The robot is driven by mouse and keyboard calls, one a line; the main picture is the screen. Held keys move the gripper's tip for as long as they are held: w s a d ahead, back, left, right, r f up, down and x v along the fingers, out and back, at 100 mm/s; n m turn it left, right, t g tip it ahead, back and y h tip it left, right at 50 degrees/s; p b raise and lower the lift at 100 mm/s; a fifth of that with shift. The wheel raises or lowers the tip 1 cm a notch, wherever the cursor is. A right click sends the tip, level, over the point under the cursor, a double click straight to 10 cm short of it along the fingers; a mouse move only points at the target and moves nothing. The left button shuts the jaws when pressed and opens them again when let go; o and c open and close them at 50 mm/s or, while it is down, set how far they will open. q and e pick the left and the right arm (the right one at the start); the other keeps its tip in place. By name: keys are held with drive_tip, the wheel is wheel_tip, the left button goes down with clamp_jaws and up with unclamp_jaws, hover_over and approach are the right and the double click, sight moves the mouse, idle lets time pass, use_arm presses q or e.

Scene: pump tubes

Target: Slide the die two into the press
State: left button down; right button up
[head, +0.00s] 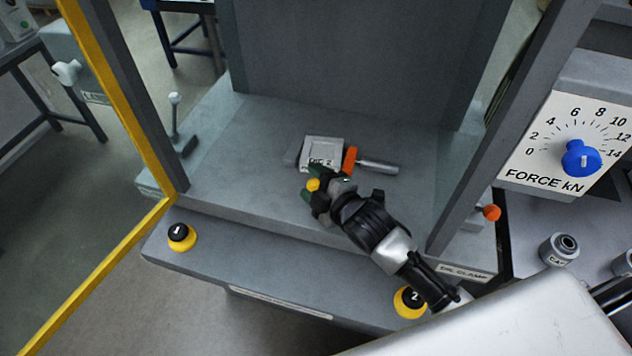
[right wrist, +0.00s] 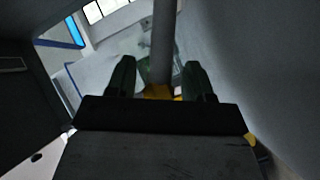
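Die two (head: 318,150), a pale grey block with a printed label, lies on the grey bed of the press (head: 240,195). An orange collar (head: 350,160) and a grey bar handle (head: 379,167) stick out to its right. My right gripper (head: 313,186) is just in front of the die, with its dark green fingers apart and no hold on the die visible. In the right wrist view the fingers (right wrist: 154,80) stand apart, with a grey rod showing between or behind them; I cannot tell its depth. My left gripper is not in view.
Button 1 (head: 181,236) and button 2 (head: 409,301) are on the front ledge. A yellow guard bar (head: 112,105) and a grey post (head: 490,125) flank the opening. An orange-knobbed lever (head: 489,212) and a blue force dial (head: 581,158) are at right. The bed's left side is clear.

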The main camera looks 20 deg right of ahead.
clamp_jaws()
drive_tip(key=shift+o, duration=1.3)
unclamp_jaws()
drive_tip(key=b+v, duration=0.1)
drive_tip(key=v, duration=0.9)
drive_tip(key=shift+s+d, duration=0.1)
drive_tip(key=shift+s, duration=0.3)
